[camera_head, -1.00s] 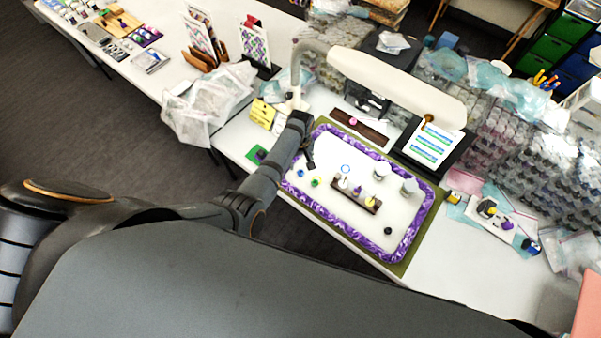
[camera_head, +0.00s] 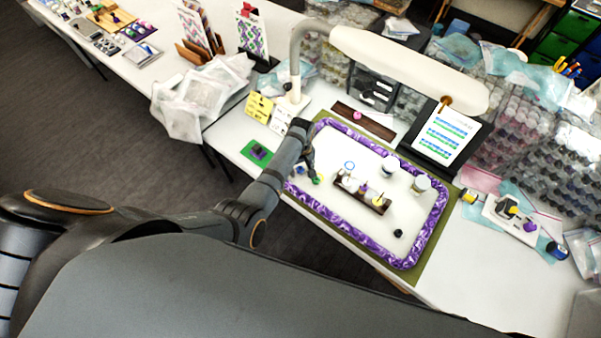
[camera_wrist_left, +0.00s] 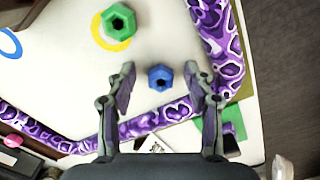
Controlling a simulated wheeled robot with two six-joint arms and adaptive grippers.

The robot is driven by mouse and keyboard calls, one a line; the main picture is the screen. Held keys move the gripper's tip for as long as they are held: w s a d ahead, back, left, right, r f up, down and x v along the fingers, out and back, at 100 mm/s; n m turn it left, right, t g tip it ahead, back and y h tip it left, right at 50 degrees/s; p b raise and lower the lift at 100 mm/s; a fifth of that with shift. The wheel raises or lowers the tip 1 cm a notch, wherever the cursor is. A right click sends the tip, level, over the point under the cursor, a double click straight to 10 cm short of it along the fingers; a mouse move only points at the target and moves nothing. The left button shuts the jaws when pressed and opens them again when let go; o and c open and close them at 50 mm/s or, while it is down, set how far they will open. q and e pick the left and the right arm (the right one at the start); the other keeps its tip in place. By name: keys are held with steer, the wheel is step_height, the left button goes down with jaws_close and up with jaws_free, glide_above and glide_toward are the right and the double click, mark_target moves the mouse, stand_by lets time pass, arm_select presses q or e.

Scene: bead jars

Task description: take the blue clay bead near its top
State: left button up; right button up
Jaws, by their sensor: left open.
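The blue clay bead (camera_wrist_left: 152,74) is faceted with a dark hole, and it lies on the white mat (camera_wrist_left: 60,75) near the purple patterned border (camera_wrist_left: 172,113). It also shows small in the head view (camera_head: 300,170). My left gripper (camera_wrist_left: 160,68) is open, with one finger to each side of the bead in the wrist view. Neither finger visibly touches it, and I cannot tell how high the fingertips are above it. In the head view the left gripper (camera_head: 311,172) is over the near-left part of the mat. My right gripper is not in view.
A green bead (camera_wrist_left: 110,18) lies close by, at a yellow ring (camera_wrist_left: 99,38). A dark rack with pegs (camera_head: 362,197), two jars (camera_head: 390,166) and a black bead (camera_head: 398,233) stand further right on the mat. A lamp (camera_head: 405,65) arches over the back.

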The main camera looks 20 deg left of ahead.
arm_select(q)
steer(key=shift+s+r, duration=0.1)
steer(key=shift+r, duration=0.05)
steer(key=c, duration=0.9)
steer(key=shift+r, duration=0.5)
steer(key=s+a+r+b, duration=0.1)
steer(key=s+a+r, duration=0.6)
steer(key=s+r, duration=0.5)
